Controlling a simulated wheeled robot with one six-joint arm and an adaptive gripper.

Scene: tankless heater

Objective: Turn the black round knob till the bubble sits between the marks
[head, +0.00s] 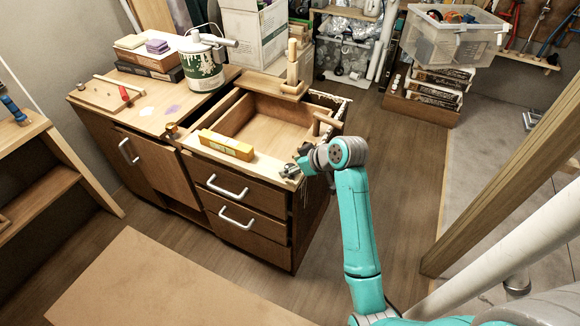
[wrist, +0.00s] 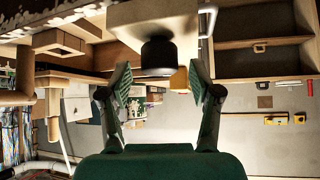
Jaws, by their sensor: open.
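The black round knob (wrist: 158,54) sits under a pale wooden block in the upper middle of the wrist view. My gripper (wrist: 160,78) is open, with one finger on each side of the knob and visible gaps between. It also shows in the head view (head: 295,169) at the front right corner of the cabinet top, where I cannot make out the knob. A yellow level (head: 227,145) lies on the front rail of the cabinet. Part of a yellow thing, likely the level, shows behind the knob in the wrist view (wrist: 180,79). The bubble and marks are too small to read.
A white-and-green can (head: 202,64) and a board with a red-handled tool (head: 108,94) are on the left top. The floor right of the cabinet is clear.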

